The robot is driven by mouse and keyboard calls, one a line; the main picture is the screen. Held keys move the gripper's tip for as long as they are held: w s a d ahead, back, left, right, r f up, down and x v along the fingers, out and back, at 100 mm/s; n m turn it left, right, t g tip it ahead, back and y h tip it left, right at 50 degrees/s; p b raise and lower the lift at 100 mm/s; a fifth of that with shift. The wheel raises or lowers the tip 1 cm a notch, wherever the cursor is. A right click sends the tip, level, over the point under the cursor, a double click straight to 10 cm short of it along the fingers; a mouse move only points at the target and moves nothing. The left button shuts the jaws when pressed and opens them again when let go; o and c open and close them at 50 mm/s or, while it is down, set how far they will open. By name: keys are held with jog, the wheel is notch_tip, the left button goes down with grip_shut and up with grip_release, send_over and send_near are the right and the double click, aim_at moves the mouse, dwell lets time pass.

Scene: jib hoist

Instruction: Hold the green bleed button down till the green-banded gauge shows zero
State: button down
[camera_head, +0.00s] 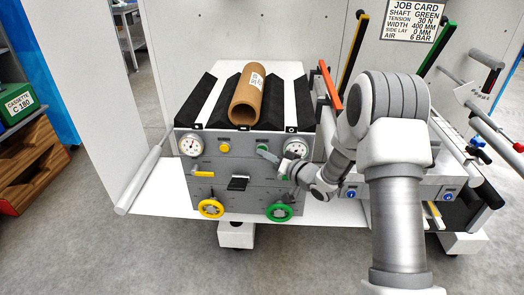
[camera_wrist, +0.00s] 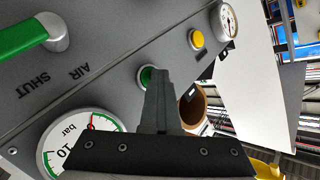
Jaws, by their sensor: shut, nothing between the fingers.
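The green bleed button (camera_wrist: 146,75) is on the grey panel, between the yellow button and the right-hand gauge. It also shows in the head view (camera_head: 263,146). My gripper (camera_wrist: 157,74) is shut and empty, its fingertips over the button's right part in the wrist view. I cannot tell whether they touch or press it. My gripper (camera_head: 264,153) is in front of the panel in the head view. The gauge with green on its dial (camera_wrist: 68,138) is partly hidden by my gripper; red shows near its top, but I cannot make out the reading. It also shows in the head view (camera_head: 296,147).
A yellow button (camera_head: 225,147) and a second gauge (camera_head: 190,145) are on the panel's left. A green lever (camera_wrist: 25,36) is near AIR SHUT lettering. Below are yellow (camera_head: 211,208) and green (camera_head: 279,211) handwheels. A cardboard tube (camera_head: 246,95) lies on top.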

jog(key=shift+s, duration=0.85)
jog(key=shift+s+a, duration=0.1)
jog(key=shift+s, duration=2.45)
